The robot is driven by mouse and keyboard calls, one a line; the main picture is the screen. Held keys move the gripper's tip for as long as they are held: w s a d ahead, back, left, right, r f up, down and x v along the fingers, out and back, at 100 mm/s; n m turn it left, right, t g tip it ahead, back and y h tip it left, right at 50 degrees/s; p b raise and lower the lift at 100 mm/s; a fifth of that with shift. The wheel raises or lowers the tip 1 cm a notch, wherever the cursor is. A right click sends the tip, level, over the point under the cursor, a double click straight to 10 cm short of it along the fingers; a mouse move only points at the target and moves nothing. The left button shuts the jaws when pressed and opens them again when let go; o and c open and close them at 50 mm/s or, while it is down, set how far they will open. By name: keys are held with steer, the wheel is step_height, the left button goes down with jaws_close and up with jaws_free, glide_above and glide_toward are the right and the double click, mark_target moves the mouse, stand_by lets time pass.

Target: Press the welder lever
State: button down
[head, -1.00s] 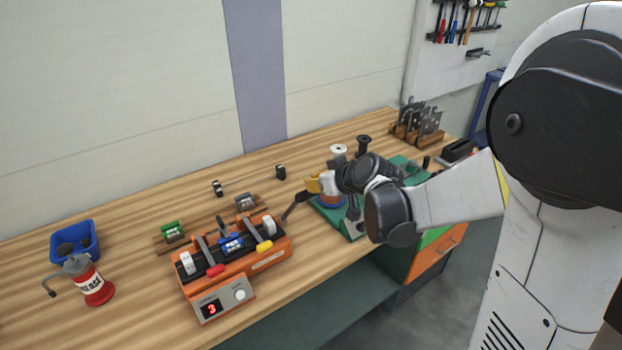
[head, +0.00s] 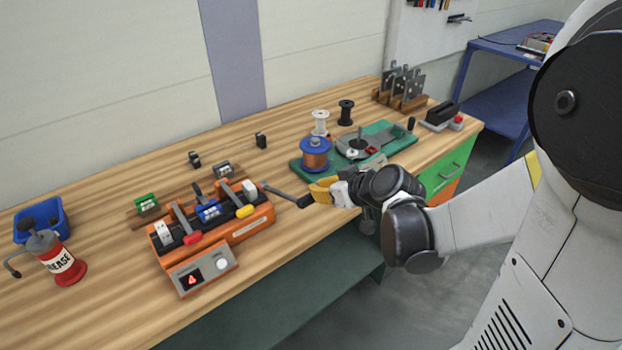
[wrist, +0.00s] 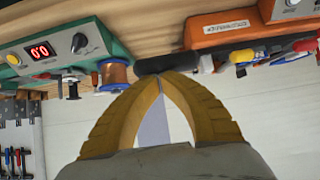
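The welder (head: 252,228) is the orange machine on the wooden bench, with red, blue and yellow handles; its end also shows at upper right in the wrist view (wrist: 222,30). Its front display (head: 192,281) is lit red. The black welder lever (head: 285,194) sticks out from its right end, tilted slightly down toward my gripper (head: 312,199). In the wrist view the yellow fingertips (wrist: 160,80) meet, and the dark lever grip (wrist: 174,64) lies across just beyond them. The tips seem to touch it; exact contact is hidden.
A green unit (head: 295,168) with a copper spool (head: 316,154) stands right of the welder. A grease can (head: 60,262) and a blue bin (head: 42,222) are at left. Small clamps lie behind the welder.

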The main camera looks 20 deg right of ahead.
steer(key=shift+s+d+f+b, duration=0.1)
steer(key=shift+s+f+b, duration=0.2)
steer(key=shift+f, duration=0.25)
steer(key=shift+s+d+f+b, duration=0.1)
steer(key=shift+s+f+b, duration=0.15)
steer(key=shift+f+b, duration=0.25)
steer(key=shift+s+d+f+b, duration=0.1)
steer(key=shift+s+f+b, duration=0.15)
steer(key=shift+f, duration=0.35)
steer(key=r+p, duration=0.2)
steer(key=r, duration=0.1)
steer(key=w+r+p, duration=0.1)
steer(key=p, duration=0.1)
steer(key=shift+w+a+r, duration=0.1)
steer(key=shift+a+r, duration=0.25)
steer(key=shift+r, duration=0.05)
steer(key=s+d+f, duration=0.1)
steer(key=s+d, duration=0.2)
steer(key=s, duration=0.6)
steer(key=shift+s+d+f+p, duration=0.2)
steer(key=shift+s+f+p, duration=0.15)
steer(key=shift+s, duration=0.05)
steer(key=w+a+r+p, duration=0.2)
steer(key=w+r+p, duration=0.5)
steer(key=w+r, duration=0.1)
steer(key=w+a+r+p, duration=0.3)
steer(key=w+r+p, duration=0.4)
steer(key=r, duration=0.3)
steer(key=shift+w, duration=0.45)
